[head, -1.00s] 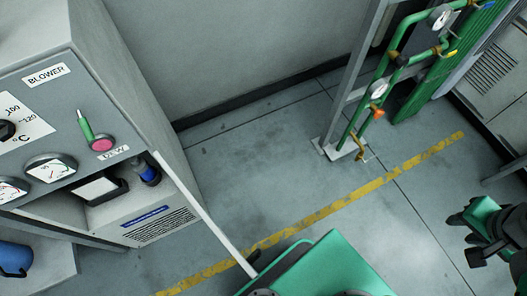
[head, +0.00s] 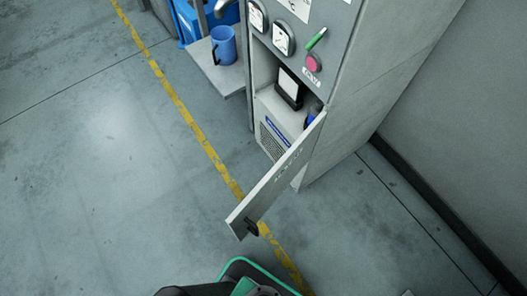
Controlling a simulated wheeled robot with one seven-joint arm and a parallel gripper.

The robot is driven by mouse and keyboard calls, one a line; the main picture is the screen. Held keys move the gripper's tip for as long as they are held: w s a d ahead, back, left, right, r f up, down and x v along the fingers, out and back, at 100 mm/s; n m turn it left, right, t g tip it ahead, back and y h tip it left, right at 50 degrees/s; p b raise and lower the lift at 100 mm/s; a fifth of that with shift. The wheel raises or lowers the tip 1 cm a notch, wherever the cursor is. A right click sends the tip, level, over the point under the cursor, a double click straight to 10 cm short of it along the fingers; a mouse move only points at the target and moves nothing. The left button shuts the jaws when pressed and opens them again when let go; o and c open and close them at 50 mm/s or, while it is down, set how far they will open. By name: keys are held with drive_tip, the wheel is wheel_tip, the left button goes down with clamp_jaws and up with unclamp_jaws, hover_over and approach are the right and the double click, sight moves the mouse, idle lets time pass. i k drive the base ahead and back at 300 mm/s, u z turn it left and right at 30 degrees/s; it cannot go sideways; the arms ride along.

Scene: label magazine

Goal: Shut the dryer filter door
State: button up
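The dryer filter door (head: 272,187) is a pale flat panel in the head view. It stands wide open, swung out from the right side of the opening in the grey cabinet (head: 385,65) toward the lower left of the picture. A dark handle (head: 251,227) is on its free end. Behind it the compartment is open, showing a black-framed white panel (head: 289,88) and part of a blue cylinder (head: 313,112). My gripper is not in view; only green and dark parts of my own body show at the bottom edge.
A blue mug (head: 223,46) stands on a grey shelf (head: 222,77) left of the cabinet. Gauges, a green lever (head: 316,38) and a pink-red button (head: 314,63) sit above the opening. The floor (head: 95,190) left of the yellow line (head: 186,108) is clear.

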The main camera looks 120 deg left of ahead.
sight(245, 217)
drive_tip(key=u, duration=2.3)
drive_tip(key=k, duration=1.5)
drive_tip(key=u, duration=1.6)
drive_tip(key=i, duration=0.5)
drive_tip(key=u, duration=0.15)
